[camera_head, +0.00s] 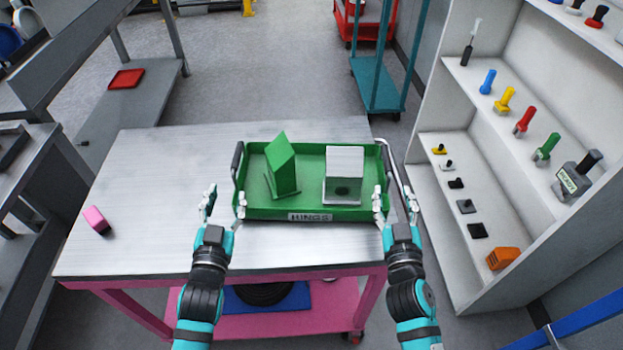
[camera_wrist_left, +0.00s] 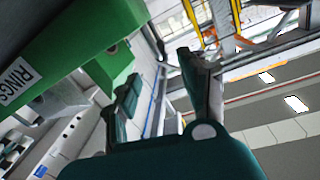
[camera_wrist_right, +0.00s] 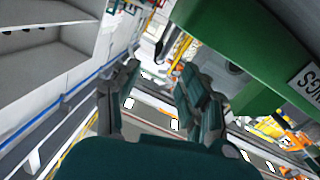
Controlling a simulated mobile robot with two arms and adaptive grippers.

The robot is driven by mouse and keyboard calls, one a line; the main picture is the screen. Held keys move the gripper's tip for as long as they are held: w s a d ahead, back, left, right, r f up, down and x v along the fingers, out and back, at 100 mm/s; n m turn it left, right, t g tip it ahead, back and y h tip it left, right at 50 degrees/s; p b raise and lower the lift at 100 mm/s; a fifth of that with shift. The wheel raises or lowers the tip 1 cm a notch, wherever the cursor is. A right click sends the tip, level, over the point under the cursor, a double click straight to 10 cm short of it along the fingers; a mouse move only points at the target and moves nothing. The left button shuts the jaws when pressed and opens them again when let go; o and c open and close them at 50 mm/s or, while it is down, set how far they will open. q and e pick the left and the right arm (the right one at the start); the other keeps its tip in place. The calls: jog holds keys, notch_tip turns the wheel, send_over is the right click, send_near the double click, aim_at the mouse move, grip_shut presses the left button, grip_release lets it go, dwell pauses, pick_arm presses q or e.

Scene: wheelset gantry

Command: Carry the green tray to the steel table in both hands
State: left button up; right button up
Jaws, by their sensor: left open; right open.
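The green tray (camera_head: 268,213), with a RINGS label on its front, sits on a steel-topped table with a pink frame. A green angled block (camera_head: 282,168) and a grey-white block (camera_head: 344,165) stand in it. Dark handles (camera_head: 237,162) show at its sides. My left gripper (camera_head: 224,198) is open at the tray's front left corner, one finger on each side of the left edge line. My right gripper (camera_head: 395,200) is open at the front right corner. In the wrist views both jaws are empty beside the tray; I cannot tell whether they touch it.
The steel top (camera_head: 160,190) is clear to the left except for a pink block (camera_head: 96,219). A white shelf rack (camera_head: 450,180) with coloured tools stands close on the right. A grey bench (camera_head: 150,90) with a red tray (camera_head: 126,79) is at back left. A teal cart (camera_head: 377,85) stands behind.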

aim_at(236, 156)
pick_arm(q)
jog(key=w, duration=1.2)
jog(key=shift+w+d, duration=0.1)
jog(key=shift+d, duration=0.1)
pick_arm(e)
jog(key=w, duration=1.2)
jog(key=shift+d, duration=0.25)
pick_arm(q)
grip_shut()
pick_arm(e)
grip_shut()
pick_arm(q)
jog(key=shift+r, duration=0.3)
pick_arm(e)
jog(key=shift+w+r, duration=0.1)
jog(key=shift+r, duration=0.15)
